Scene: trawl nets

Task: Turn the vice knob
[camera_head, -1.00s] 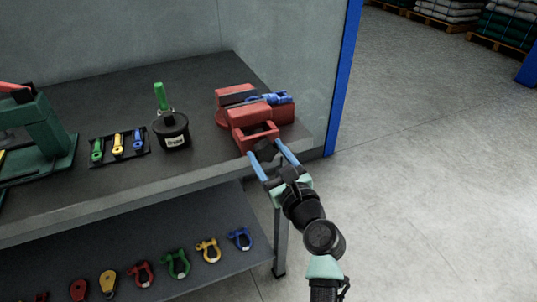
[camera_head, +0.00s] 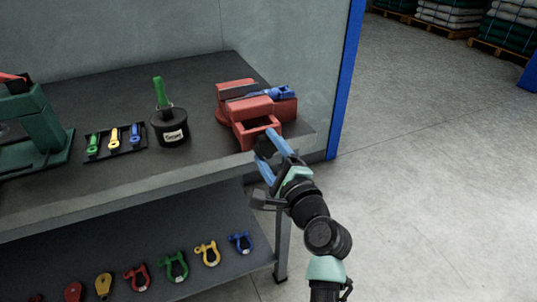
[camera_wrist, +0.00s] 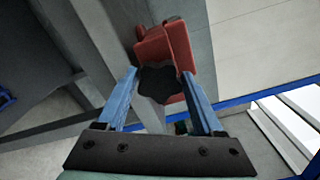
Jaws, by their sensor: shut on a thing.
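The red vice (camera_head: 257,105) stands at the right end of the dark workbench, with a blue piece (camera_head: 270,93) lying at its jaws. Its black lobed knob (camera_wrist: 158,83) faces the bench's front edge. In the head view the knob (camera_head: 263,149) is partly hidden by my fingers. My gripper (camera_head: 270,147) reaches up from the lower right, with its blue fingers around the knob, one on each side. In the wrist view my gripper (camera_wrist: 163,88) is shut on the knob, with the red vice body behind it.
On the bench (camera_head: 95,178), a black pot (camera_head: 170,130) with a green handle stands left of the vice, beside a small tray (camera_head: 116,153) of coloured pieces. A green machine (camera_head: 38,130) is further left. Several shackles lie on the lower shelf (camera_head: 215,274). Open floor lies to the right.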

